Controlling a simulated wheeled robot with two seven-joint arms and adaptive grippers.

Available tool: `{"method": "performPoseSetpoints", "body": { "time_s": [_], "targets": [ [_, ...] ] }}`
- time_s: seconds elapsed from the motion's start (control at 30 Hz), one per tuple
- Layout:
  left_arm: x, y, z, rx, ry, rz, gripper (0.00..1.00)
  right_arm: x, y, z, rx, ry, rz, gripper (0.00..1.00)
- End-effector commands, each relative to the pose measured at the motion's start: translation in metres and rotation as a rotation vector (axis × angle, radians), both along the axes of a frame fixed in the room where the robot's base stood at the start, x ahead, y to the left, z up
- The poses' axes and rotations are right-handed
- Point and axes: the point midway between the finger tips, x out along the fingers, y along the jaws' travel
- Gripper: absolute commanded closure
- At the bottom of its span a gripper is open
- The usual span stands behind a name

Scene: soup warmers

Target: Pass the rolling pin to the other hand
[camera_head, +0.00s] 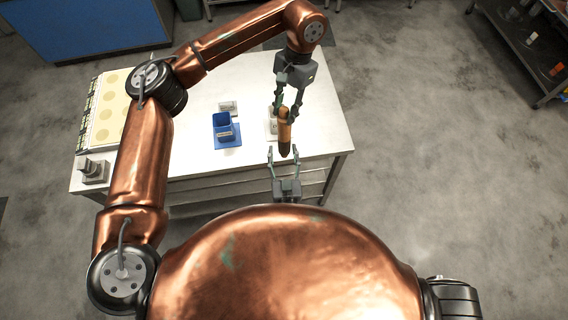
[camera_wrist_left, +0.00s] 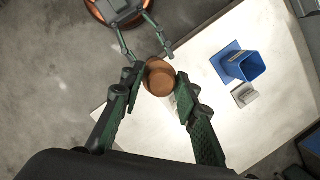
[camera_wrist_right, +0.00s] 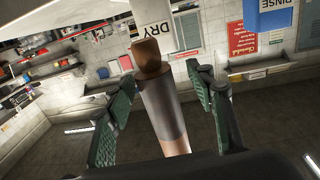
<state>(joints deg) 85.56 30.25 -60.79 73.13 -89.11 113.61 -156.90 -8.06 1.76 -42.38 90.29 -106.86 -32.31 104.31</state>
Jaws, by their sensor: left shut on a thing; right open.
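The rolling pin (camera_head: 285,135) is a brown cylinder with a darker end, held in the air over the table's front part. My left gripper (camera_head: 283,107) is shut on its upper, far part. In the left wrist view the pin's round end (camera_wrist_left: 159,78) sits between the left fingertips (camera_wrist_left: 159,82). My right gripper (camera_head: 283,153) is open below it, its fingers pointing up on both sides of the pin's dark lower end. In the right wrist view the pin (camera_wrist_right: 164,108) lies between the spread right fingers (camera_wrist_right: 165,82), with gaps on both sides.
A white table (camera_head: 185,180) stands below. On it are a blue holder (camera_head: 226,131), small label cards (camera_head: 228,107), a grey block (camera_head: 92,170) and a yellow spotted sheet (camera_head: 108,105). The floor at the right is clear up to a dark shelf (camera_head: 525,45).

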Motion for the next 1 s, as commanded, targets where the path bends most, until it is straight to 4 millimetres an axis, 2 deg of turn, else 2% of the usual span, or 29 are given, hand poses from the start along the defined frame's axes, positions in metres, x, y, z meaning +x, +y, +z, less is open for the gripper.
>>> {"method": "performPoseSetpoints", "body": {
  "time_s": [0.2, 0.5, 1.0],
  "targets": [
    [0.000, 0.000, 0.000, -0.001, -0.001, 0.000, 1.00, 0.015, 0.003, 0.000, 0.001, 0.001, 0.000, 0.50],
    [0.000, 0.000, 0.000, 0.000, 0.000, 0.000, 1.00, 0.016, 0.003, 0.000, 0.000, 0.001, 0.000, 0.51],
    [0.000, -0.001, 0.001, -0.004, -0.001, -0.001, 1.00, 0.016, 0.004, 0.000, 0.000, 0.001, 0.003, 0.85]
  ]
}}
